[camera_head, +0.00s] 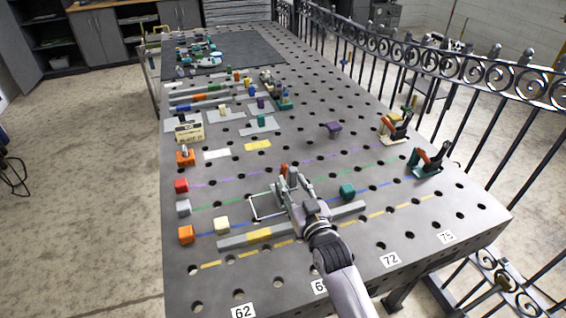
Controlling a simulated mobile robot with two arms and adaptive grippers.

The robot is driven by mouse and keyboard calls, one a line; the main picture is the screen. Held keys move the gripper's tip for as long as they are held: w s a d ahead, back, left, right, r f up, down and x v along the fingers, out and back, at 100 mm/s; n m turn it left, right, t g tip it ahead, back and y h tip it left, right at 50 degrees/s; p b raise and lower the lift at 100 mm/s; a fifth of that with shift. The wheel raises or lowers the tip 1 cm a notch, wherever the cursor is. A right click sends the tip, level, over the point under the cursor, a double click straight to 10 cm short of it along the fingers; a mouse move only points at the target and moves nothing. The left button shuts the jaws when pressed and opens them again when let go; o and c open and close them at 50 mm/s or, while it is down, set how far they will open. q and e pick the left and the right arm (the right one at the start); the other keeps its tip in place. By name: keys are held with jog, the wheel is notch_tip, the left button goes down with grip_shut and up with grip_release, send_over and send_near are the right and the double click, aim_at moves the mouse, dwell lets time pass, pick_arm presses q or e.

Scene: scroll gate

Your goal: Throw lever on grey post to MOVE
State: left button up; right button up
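My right gripper (287,180) reaches in from the bottom of the head view and is over the middle of the table. A small orange-red piece (283,169) shows right at its fingertips; it may be the lever's tip, but I cannot tell. The gripper hides most of what is under it, so I cannot make out a grey post there, a MOVE mark, or whether the fingers are closed on anything. A thin pale rectangular frame (252,208) lies just left of the gripper. My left gripper is not in view.
A long grey bar with a yellow patch (259,236) lies in front of the gripper. A green block (347,191) is to its right. Two clamps (393,129) (429,160) stand near the right edge. Coloured blocks (181,185) line the left edge. An iron railing (480,75) runs along the right.

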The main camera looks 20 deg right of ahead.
aim_at(285, 169)
jog(key=w, duration=0.3)
jog(key=shift+w+r, duration=0.15)
jog(key=shift+w, duration=0.25)
jog(key=w+p, duration=0.1)
jog(key=w, duration=0.2)
jog(key=shift+w+a, duration=0.1)
jog(key=shift+w, duration=0.6)
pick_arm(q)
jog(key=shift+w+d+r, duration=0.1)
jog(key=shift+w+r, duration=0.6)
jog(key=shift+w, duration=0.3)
pick_arm(e)
jog(key=shift+c, duration=0.4)
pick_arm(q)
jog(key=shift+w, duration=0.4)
pick_arm(e)
grip_shut()
